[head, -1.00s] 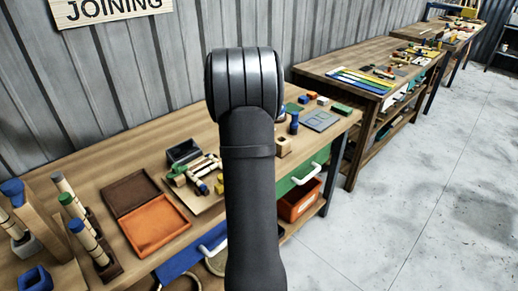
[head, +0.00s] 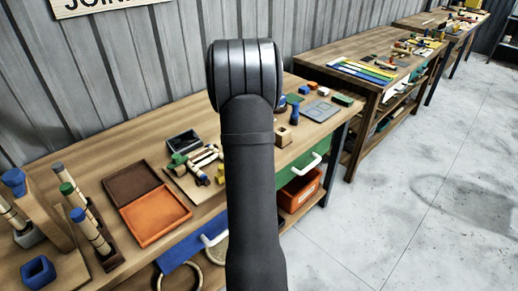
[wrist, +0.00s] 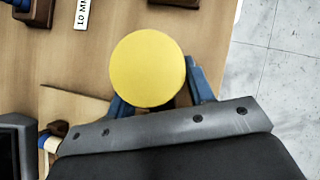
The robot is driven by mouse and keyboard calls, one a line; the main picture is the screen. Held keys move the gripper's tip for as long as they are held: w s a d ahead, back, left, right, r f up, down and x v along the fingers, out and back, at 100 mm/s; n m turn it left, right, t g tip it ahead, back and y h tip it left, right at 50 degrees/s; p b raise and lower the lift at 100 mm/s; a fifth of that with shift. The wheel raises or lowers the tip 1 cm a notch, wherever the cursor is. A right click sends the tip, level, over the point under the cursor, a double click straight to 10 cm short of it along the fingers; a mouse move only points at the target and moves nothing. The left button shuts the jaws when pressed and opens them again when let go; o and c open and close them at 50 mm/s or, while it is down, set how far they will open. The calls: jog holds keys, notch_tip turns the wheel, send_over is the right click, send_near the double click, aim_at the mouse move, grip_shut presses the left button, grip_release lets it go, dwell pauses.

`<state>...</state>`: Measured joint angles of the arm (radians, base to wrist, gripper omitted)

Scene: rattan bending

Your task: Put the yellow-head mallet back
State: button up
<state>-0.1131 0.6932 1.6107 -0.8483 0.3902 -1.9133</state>
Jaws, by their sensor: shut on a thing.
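In the wrist view the round yellow face of the mallet (wrist: 148,69) fills the middle, seen end-on. My gripper (wrist: 155,98) is shut on it, with a blue finger on each side, and holds it over the wooden bench (wrist: 110,45). The mallet's handle is hidden under its head. In the head view my own arm covers the gripper and the mallet.
An open box with an orange inside (head: 155,214) lies on the bench. Upright sticks with green and blue ends (head: 85,222) stand at left. Wooden pieces (head: 197,163) and a grey plate (head: 321,111) lie further right. A white label (wrist: 82,14) is near the mallet.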

jog(key=shift+f, duration=0.3)
jog(key=o, duration=1.4)
jog(key=shift+o, duration=0.2)
jog(key=shift+f, duration=0.1)
jog(key=shift+s, duration=0.1)
jog(key=shift+a, duration=0.1)
jog(key=v, duration=1.7)
